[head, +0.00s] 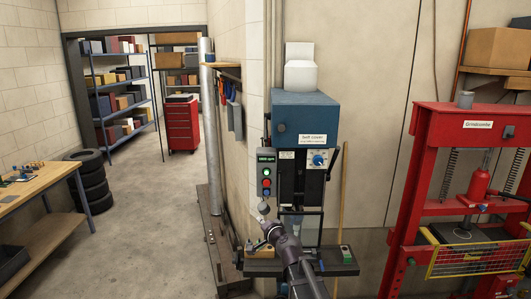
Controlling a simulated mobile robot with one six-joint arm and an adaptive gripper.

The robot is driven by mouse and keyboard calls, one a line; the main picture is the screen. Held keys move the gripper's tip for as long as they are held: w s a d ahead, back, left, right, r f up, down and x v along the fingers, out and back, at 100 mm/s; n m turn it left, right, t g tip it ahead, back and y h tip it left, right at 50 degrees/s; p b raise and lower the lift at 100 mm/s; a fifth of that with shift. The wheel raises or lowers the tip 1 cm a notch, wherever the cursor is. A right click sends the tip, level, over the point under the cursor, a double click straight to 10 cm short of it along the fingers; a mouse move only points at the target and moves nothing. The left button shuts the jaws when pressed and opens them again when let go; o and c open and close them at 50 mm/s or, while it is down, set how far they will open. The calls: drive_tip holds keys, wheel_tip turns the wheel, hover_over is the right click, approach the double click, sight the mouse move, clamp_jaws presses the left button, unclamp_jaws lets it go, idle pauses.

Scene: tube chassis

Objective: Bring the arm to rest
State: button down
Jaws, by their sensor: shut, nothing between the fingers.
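My arm (293,258) reaches up from the bottom edge in the head view, right of the middle. Its end, my gripper (264,211), is small and dark, and I take it to be shut and empty. It shows in front of the left side of the blue-topped machine (305,112), just below the column of coloured buttons (266,172). I cannot tell whether it touches the machine.
The machine's dark bench (340,268) lies around my arm, with small items on it. A red press frame (420,190) with a yellow guard (475,262) stands at the right. A wooden workbench (35,185) and stacked tyres (93,185) stand left. The floor between is clear.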

drive_tip(key=s+d+f+n+g+b, duration=0.1)
drive_tip(key=s+f+n+g+b, duration=0.1)
drive_tip(key=s+f+g, duration=0.3)
drive_tip(key=s+d+f+n+b, duration=0.2)
drive_tip(key=s+f+n, duration=0.1)
drive_tip(key=f, duration=0.4)
drive_tip(key=s+d+f+n+g+h+b, duration=0.1)
drive_tip(key=s+d+f+g+h+b, duration=0.2)
drive_tip(key=s+d+f, duration=0.4)
drive_tip(key=s+d+f+n+g+h+b, duration=0.1)
drive_tip(key=s+d+f+g+h+b, duration=0.3)
drive_tip(key=s, duration=0.8)
drive_tip(key=d+f+g, duration=0.2)
drive_tip(key=d+f, duration=0.2)
drive_tip(key=shift+s+d+f, duration=0.15)
drive_tip(key=shift+s+d, duration=0.2)
drive_tip(key=shift+s, duration=0.05)
